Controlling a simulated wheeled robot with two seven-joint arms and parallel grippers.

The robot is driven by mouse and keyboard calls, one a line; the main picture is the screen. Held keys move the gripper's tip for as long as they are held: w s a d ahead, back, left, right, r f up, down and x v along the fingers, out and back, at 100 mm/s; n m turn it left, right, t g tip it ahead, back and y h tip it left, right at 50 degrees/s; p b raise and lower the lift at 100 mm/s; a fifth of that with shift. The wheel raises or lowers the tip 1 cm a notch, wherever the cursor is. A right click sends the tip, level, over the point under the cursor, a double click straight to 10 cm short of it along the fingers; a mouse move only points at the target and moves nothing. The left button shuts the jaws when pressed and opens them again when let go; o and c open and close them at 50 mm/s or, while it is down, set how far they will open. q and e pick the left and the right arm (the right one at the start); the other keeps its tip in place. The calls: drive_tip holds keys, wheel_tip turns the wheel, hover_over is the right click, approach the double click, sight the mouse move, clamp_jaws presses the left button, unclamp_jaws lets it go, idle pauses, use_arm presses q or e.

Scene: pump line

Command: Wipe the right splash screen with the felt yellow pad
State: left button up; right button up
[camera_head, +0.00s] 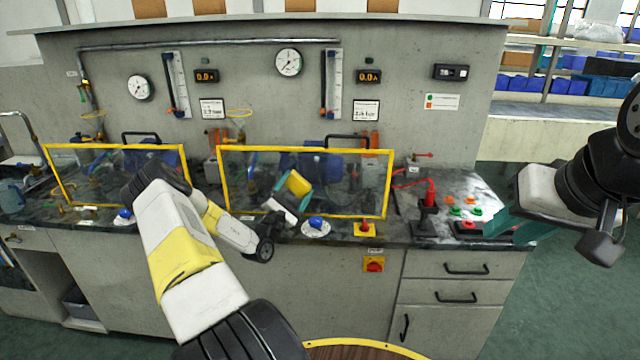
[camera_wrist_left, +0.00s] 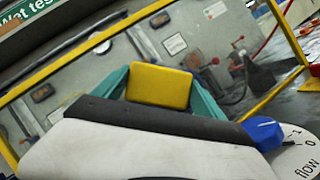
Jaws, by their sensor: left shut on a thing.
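The right splash screen (camera_head: 350,188) is a clear upright panel in a yellow frame on the bench; it also fills much of the left wrist view (camera_wrist_left: 215,45). My left gripper (camera_head: 304,192) has teal fingers shut on the felt yellow pad (camera_head: 296,182), in front of the screen's middle. In the left wrist view the pad (camera_wrist_left: 159,86) sits between both fingers, its broad face visible. I cannot tell whether the pad touches the panel. My right gripper (camera_head: 508,222) is low at the bench's right end, away from the screen; its finger opening is unclear.
The left splash screen (camera_head: 120,170) stands beside the right one. A blue knob (camera_head: 316,221) and a red button on a yellow box (camera_head: 365,229) sit along the bench front. A red-handled device (camera_head: 430,195) and coloured buttons (camera_head: 468,211) lie to the right.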

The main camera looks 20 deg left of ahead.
use_arm(q)
drive_tip(key=shift+s+a, duration=0.3)
drive_tip(key=shift+a, duration=0.75)
drive_tip(key=shift+s+a, duration=0.25)
drive_tip(key=shift+a, duration=0.75)
drive_tip(key=shift+s+a, duration=0.15)
drive_tip(key=shift+a, duration=0.75)
drive_tip(key=shift+s+a, duration=0.15)
drive_tip(key=shift+a, duration=0.75)
drive_tip(key=shift+r, duration=1.35)
approach(310, 171)
drive_tip(key=shift+d+x, duration=0.1)
drive_tip(key=shift+x, duration=1.4)
drive_tip(key=shift+d+x, duration=0.15)
drive_tip(key=shift+x, duration=1.35)
drive_tip(key=shift+w, duration=0.1)
drive_tip(key=shift+a, duration=0.15)
